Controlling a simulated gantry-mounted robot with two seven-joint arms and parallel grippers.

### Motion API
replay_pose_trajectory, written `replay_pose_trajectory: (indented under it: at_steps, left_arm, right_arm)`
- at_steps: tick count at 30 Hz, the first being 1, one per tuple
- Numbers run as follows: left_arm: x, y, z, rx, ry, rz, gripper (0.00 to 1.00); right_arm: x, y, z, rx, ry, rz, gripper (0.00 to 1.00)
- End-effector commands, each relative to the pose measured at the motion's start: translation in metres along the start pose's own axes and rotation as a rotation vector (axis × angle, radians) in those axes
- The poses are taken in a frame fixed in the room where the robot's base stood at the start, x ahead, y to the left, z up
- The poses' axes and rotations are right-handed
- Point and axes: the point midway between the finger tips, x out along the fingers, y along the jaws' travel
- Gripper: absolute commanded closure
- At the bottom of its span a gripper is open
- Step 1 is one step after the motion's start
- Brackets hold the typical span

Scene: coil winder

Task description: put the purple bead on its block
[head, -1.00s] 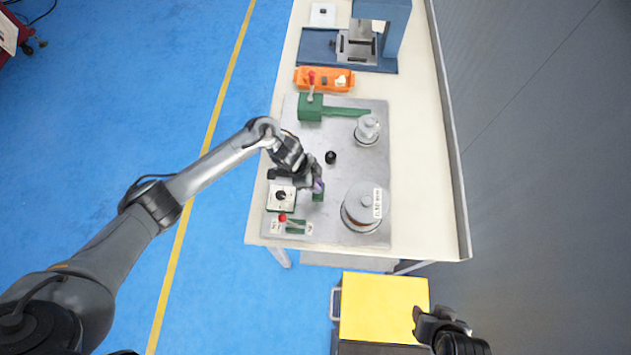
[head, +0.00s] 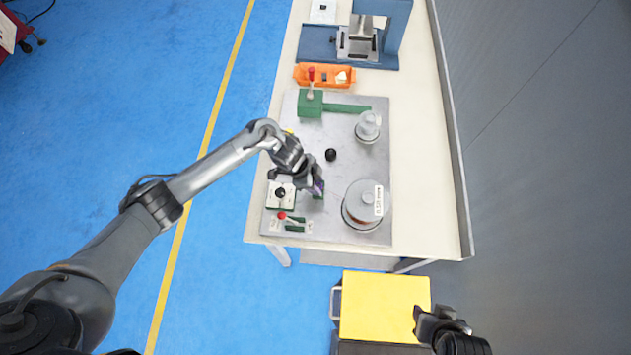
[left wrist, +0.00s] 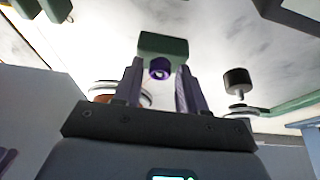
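The purple bead (left wrist: 159,68) shows in the left wrist view against the face of a small green block (left wrist: 163,45). My left gripper (left wrist: 158,82) is open, with one finger on each side of the bead and a visible gap to each. In the head view the left gripper (head: 317,186) is over the grey plate; it mostly covers the bead, and the green block (head: 318,196) peeks out below it. How firmly the bead sits on the block cannot be told. My right gripper (head: 428,322) hangs at the lower right, far from the block; its fingers are unclear.
The grey plate (head: 340,112) carries a large spool (head: 362,205), a smaller spool (head: 367,127), a black knob (head: 330,155), a green lever unit (head: 311,103) and a switch box (head: 281,194). An orange tray (head: 324,77) and a blue press (head: 384,40) stand farther back.

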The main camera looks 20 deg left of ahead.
Motion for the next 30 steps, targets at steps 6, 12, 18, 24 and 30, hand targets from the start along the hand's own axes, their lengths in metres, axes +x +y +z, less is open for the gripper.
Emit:
replay_pose_trajectory:
  at_steps: [6, 12, 18, 24, 30]
  left_arm:
    - [0.000, 0.000, 0.000, 0.000, 0.000, 0.000, 0.45]
    - [-0.002, 0.000, 0.000, 0.000, 0.000, 0.000, 0.45]
    - [-0.022, -0.001, 0.000, 0.001, 0.001, -0.002, 0.45]
    - [-0.056, -0.001, 0.000, 0.002, 0.000, -0.002, 0.45]
    - [-0.087, -0.001, 0.000, 0.002, -0.001, -0.002, 0.45]
  right_arm:
    - [0.000, 0.000, 0.000, 0.000, 0.000, 0.000, 0.57]
    - [-0.001, -0.001, 0.000, 0.003, 0.000, -0.002, 0.57]
    - [-0.005, -0.001, -0.002, 0.007, 0.001, -0.005, 0.57]
    - [-0.011, -0.002, -0.004, 0.009, 0.001, -0.007, 0.57]
    - [-0.014, -0.002, -0.005, 0.009, 0.001, -0.007, 0.57]
